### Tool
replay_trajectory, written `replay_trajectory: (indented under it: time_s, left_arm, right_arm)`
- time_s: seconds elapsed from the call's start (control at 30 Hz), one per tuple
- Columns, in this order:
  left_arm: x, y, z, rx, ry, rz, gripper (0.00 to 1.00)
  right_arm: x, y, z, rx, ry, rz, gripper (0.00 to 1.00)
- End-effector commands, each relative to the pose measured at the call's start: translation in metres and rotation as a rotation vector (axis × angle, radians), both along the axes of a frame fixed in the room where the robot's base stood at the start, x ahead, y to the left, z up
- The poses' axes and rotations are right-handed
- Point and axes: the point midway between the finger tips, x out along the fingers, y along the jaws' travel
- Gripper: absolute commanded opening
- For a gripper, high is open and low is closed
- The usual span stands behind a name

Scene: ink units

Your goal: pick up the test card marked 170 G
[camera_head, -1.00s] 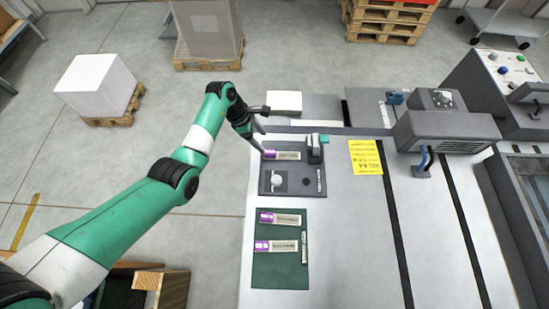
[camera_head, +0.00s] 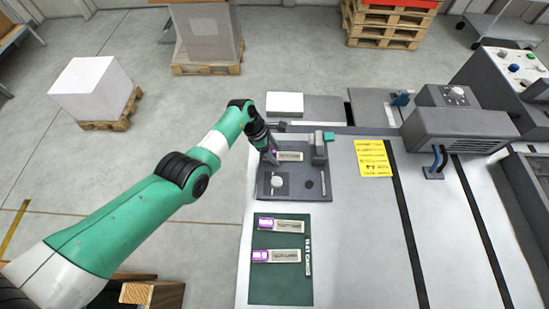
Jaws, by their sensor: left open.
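Two purple-ended test cards lie on the dark green mat (camera_head: 281,282), an upper card (camera_head: 282,226) and a lower card (camera_head: 284,256). A third card (camera_head: 291,156) lies at the top of the dark grey plate (camera_head: 308,190). The printing is too small to tell which is marked 170 G. My left gripper (camera_head: 272,158) is open and points down at the purple left end of the third card, partly hiding it. I cannot tell whether the fingers touch it. My right gripper is out of view.
A grey upright device (camera_head: 318,148) with a teal part stands just right of the third card. A round white knob (camera_head: 277,181) sits below it on the plate. A yellow notice (camera_head: 373,158) and a grey machine head (camera_head: 458,137) are further right. The white table between is clear.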

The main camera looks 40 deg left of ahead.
Motion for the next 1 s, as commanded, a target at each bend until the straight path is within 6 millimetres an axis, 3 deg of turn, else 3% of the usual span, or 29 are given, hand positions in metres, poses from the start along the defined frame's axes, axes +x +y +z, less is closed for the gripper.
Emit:
replay_trajectory:
  time_s: [0.2,0.6,1.0]
  left_arm:
    - [0.0006,-0.0004,0.0007,0.001,-0.001,0.000,0.71]
    - [0.0004,-0.0003,0.0006,0.000,0.000,0.000,0.00]
    - [0.0008,-0.0002,0.0065,0.000,-0.002,-0.001,0.00]
  right_arm:
    - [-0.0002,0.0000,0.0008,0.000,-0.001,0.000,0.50]
    - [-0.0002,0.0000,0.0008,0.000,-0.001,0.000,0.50]
    - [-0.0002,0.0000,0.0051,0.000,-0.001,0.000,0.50]
